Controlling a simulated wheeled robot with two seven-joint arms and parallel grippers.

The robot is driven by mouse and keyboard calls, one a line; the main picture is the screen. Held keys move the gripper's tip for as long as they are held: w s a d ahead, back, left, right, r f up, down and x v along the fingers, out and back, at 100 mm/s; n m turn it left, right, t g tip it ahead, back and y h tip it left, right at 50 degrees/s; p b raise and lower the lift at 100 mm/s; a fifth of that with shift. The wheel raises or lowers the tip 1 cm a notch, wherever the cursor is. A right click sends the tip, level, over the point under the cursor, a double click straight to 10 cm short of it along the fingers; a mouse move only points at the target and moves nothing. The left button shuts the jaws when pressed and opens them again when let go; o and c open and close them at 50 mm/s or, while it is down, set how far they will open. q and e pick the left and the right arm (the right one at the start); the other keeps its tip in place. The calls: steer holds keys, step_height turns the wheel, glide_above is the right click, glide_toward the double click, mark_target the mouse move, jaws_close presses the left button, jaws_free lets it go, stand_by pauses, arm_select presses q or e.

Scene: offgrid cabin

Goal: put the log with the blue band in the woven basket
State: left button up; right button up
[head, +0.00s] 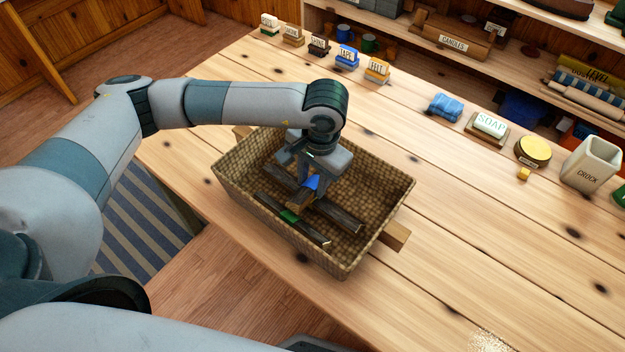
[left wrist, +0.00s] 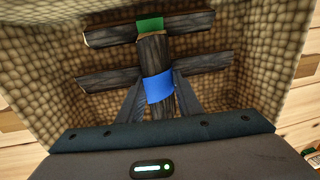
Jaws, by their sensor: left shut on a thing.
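The woven basket (head: 232,196) stands on the wooden table, and its inside fills much of the left wrist view (left wrist: 60,60). My left gripper (head: 308,180) points down inside the basket and is shut on the log with the blue band (left wrist: 158,88). The blue band also shows in the head view (head: 312,183), between the fingers. In the left wrist view this log lies across the other logs, one end by the log with the green band (left wrist: 150,25). Whether it rests on them or hangs just above, I cannot tell. My right gripper is not in view.
A dark log (left wrist: 100,80) lies in the basket behind the banded one. A blue folded cloth (head: 446,107), soap (head: 489,125), a yellow-topped round tin (head: 532,150) and a crock (head: 592,163) stand along the table's back. Small labelled blocks line the far left edge. The table's right front is mostly clear.

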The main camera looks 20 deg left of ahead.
arm_select(q)
steer(key=o, duration=1.2)
steer(key=shift+d+r, duration=0.1)
steer(key=shift+r, duration=0.7)
steer(key=shift+s+d+r+b, duration=0.1)
steer(key=shift+d+r+b, duration=0.3)
steer(key=shift+r, duration=2.25)
steer(key=shift+s+d+r+b, duration=0.15)
steer(key=shift+r+b, duration=0.45)
steer(key=shift+r, duration=2)
steer(key=shift+s+d+r+b, duration=0.1)
steer(key=shift+d+r+b, duration=0.3)
steer(key=shift+r, duration=2.25)
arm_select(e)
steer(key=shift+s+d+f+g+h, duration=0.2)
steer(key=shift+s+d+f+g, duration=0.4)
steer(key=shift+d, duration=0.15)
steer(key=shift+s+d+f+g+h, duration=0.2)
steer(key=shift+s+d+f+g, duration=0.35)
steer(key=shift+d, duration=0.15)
arm_select(q)
steer(key=shift+a, duration=0.15)
